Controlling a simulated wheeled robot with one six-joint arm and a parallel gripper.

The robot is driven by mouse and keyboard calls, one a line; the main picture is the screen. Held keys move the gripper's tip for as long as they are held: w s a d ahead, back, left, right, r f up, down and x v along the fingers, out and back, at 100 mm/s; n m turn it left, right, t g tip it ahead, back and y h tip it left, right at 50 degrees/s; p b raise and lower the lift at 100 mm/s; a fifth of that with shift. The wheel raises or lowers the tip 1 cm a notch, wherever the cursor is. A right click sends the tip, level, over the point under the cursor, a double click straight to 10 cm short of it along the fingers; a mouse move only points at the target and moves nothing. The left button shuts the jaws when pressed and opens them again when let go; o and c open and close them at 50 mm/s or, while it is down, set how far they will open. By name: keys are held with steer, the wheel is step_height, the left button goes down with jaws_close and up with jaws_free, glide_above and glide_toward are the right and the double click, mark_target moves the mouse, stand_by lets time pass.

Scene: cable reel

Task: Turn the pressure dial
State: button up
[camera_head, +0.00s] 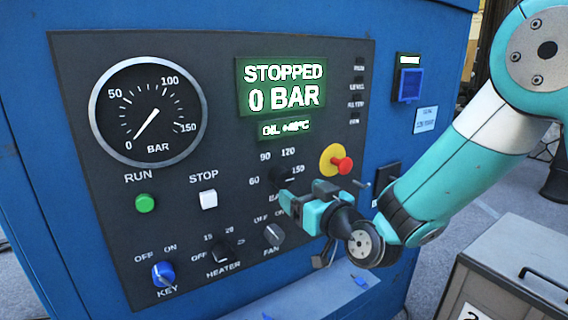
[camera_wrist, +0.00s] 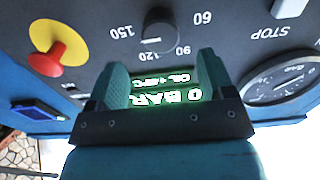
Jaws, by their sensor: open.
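The pressure dial is a dark round knob (camera_head: 280,172) on the black panel, ringed by marks 60, 90, 120 and 150. My gripper partly hides it in the head view. In the wrist view, which is upside down, the knob (camera_wrist: 160,28) shows clearly with a short white mark, just beyond the fingertips. My teal gripper (camera_head: 304,196) is open, in front of the panel and just below the dial. In the wrist view its two fingers (camera_wrist: 162,72) stand apart with nothing between them, and the dial is centred ahead of the gap.
The display (camera_head: 283,85) reads STOPPED, 0 BAR. The gauge (camera_head: 148,112) needle points at 0. A red emergency knob (camera_head: 342,164) on yellow stands right of the dial. Heater (camera_head: 222,251), fan (camera_head: 273,235) and key (camera_head: 164,273) switches are below. A grey cabinet (camera_head: 520,270) stands right.

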mark_target(286, 182)
steer(key=p+x, duration=0.3)
steer(key=x, duration=0.4)
steer(key=shift+w+a, duration=0.15)
steer(key=shift+w, duration=0.05)
steer(key=c, duration=0.9)
